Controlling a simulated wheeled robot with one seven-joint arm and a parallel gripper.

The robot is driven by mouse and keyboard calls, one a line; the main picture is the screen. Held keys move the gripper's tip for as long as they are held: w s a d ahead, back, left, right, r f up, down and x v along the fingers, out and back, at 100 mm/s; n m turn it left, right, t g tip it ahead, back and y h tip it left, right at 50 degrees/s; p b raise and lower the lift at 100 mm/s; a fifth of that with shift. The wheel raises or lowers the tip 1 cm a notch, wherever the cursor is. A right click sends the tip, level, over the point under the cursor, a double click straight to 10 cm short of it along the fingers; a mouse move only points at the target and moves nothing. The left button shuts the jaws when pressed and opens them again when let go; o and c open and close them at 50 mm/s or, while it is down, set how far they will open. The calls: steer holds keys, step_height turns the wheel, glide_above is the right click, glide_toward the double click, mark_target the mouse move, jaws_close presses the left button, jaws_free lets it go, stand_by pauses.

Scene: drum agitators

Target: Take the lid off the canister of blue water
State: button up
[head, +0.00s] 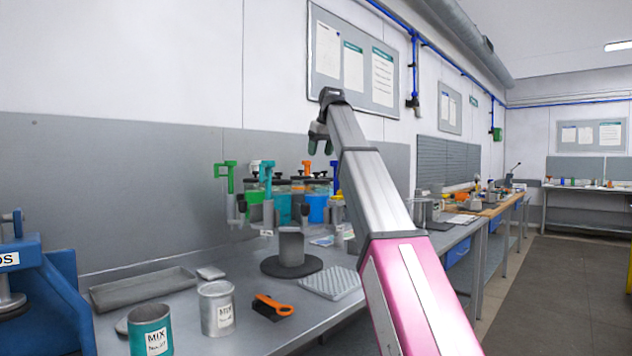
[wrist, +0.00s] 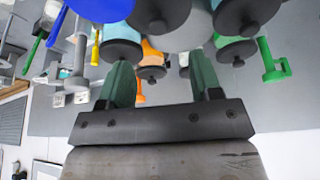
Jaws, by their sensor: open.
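Canisters with coloured contents stand clustered on a carrier on the bench. A blue one (head: 317,208) is at the right of the cluster, with a teal one (head: 282,208) to its left. Their dark lids sit on top; the arm and clamps partly hide the cluster. My gripper (head: 322,142) is above the cluster, its jaws apart and empty. In the wrist view the two green fingers of my gripper (wrist: 161,82) point towards several dark knobbed lids, apart from each other. A blue canister (wrist: 98,8) is at the top left, cut by the frame edge.
Coloured upright clamps, such as the green one (head: 226,177), stand around the cluster. A round dark base (head: 290,266) is in front. The wall is close behind.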

mark_target(317, 176)
steer(key=x, duration=0.7)
steer(key=shift+w+f, duration=0.1)
steer(key=shift+f, duration=0.3)
steer(key=c, duration=1)
